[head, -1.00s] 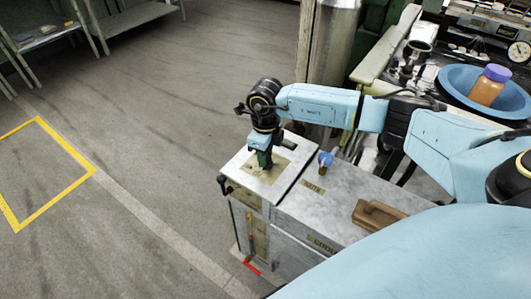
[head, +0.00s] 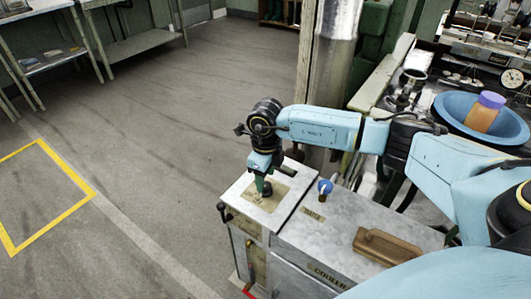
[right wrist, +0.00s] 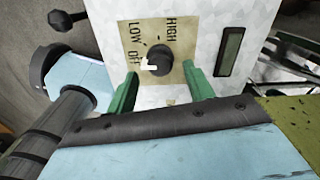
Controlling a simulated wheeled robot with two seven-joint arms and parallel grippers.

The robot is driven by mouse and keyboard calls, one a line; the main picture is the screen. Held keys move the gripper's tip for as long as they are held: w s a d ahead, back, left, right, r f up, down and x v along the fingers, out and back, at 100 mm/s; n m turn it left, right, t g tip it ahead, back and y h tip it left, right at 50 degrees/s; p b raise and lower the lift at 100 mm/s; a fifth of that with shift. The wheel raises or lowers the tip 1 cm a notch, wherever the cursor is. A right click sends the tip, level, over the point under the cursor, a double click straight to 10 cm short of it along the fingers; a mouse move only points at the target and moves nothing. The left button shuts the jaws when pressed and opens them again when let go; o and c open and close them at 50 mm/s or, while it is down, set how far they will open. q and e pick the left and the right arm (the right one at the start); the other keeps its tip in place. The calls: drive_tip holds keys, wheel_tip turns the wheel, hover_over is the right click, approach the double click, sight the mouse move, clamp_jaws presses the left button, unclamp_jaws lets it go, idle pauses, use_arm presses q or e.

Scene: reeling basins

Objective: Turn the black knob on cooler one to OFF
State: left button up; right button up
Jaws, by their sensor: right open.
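The black knob (right wrist: 158,60) sits on a tan plate on the cooler's pale top (head: 240,190). HIGH, LOW and OFF are printed around it. Its white mark is on the left of the knob in the right wrist view, close to the OFF lettering. My right gripper (right wrist: 161,86) is open, with its green fingers pointing at the plate and set to either side of the knob, just short of it in that view. In the head view my right gripper (head: 262,184) hangs over the plate, next to the knob (head: 267,189). Contact cannot be told. My left gripper is out of view.
A blue-topped tap (head: 325,187) stands on the cooler beside the plate, near a brown handle (head: 385,246). A dark display (right wrist: 230,52) lies beside the plate. A bench with a blue basin (head: 455,103) is at the right. The floor at left is clear.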

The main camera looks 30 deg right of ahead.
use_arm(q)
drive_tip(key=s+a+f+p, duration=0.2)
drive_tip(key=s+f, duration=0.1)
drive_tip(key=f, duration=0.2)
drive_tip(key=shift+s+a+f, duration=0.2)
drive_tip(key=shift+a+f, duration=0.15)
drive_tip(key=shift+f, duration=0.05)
use_arm(e)
wheel_tip(320, 180, up, 11)
